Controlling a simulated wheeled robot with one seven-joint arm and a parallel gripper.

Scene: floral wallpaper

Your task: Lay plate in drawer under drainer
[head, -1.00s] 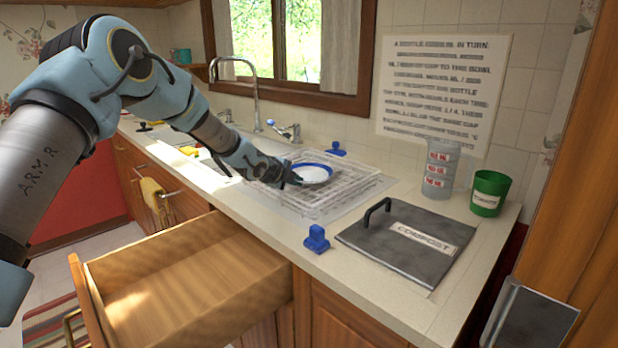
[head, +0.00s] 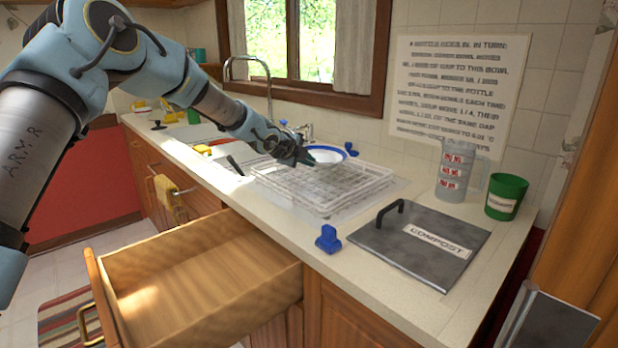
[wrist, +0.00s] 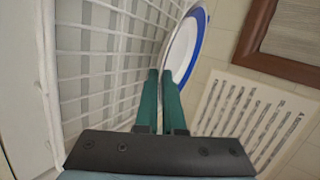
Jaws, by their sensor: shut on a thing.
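The white plate with a blue rim (head: 327,154) is over the back part of the drainer (head: 318,184) on the counter. My gripper (head: 306,158) is shut on the plate's near edge. In the wrist view the two green fingers (wrist: 162,88) pinch the rim of the plate (wrist: 186,48), beside the white drainer grid (wrist: 105,60). I cannot tell whether the plate still touches the drainer. The wooden drawer (head: 205,280) below the counter is pulled open and looks empty.
A blue clip-like object (head: 327,238) stands at the counter's front edge. The compost lid (head: 420,244), a clear measuring jug (head: 459,172) and a green cup (head: 506,196) are to the right. The tap (head: 268,95) rises behind my arm.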

